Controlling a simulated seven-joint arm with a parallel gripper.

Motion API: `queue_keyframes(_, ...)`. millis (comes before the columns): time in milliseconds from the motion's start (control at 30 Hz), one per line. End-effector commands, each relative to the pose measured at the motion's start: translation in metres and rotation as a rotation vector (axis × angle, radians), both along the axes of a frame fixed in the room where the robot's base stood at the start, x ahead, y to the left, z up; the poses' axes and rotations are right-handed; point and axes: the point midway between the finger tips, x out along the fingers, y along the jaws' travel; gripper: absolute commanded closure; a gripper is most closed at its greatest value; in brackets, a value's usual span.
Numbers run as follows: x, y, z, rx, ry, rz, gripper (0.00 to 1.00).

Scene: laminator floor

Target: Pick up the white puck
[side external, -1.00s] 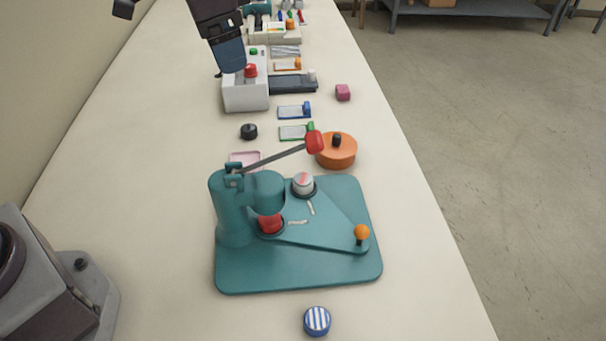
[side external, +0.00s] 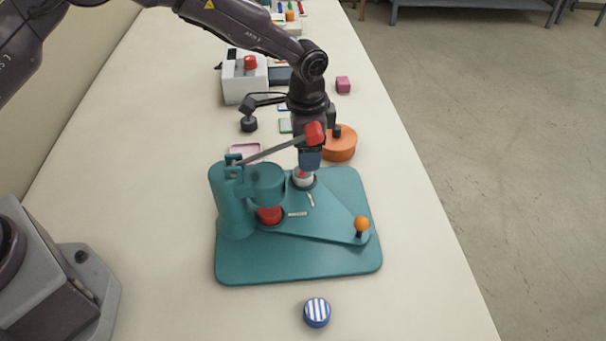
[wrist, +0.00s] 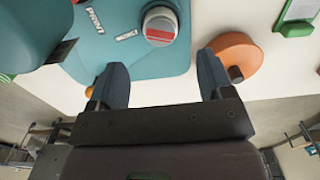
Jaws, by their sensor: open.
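The white puck (side external: 302,181) has a red stripe on top and sits in a round dark-rimmed seat on the swing plate of a teal press (side external: 240,268). It also shows in the wrist view (wrist: 159,27), near the top centre. My gripper (side external: 309,162) is over the back of the press, and its finger covers part of the puck in the side view. In the wrist view my gripper (wrist: 161,75) is open, with nothing between its blue-grey fingers. The puck lies beyond the fingertips there, roughly in line with the gap.
The press's red-tipped lever (side external: 314,133) rises close beside my gripper. An orange lidded pot (side external: 340,147) stands just right of it. A red puck (side external: 269,215) sits under the press head. A blue-and-white striped puck (side external: 317,312) lies in front on clear table.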

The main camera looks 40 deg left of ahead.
Motion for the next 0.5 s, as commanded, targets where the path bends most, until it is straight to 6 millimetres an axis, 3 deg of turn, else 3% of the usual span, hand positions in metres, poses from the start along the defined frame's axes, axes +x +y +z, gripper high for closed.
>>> queue_keyframes(233, -0.001, 0.001, -0.019, 0.001, -0.001, 0.0, 0.26)
queue_keyframes(500, -0.004, 0.006, -0.058, 0.001, 0.0, 0.001, 0.26)
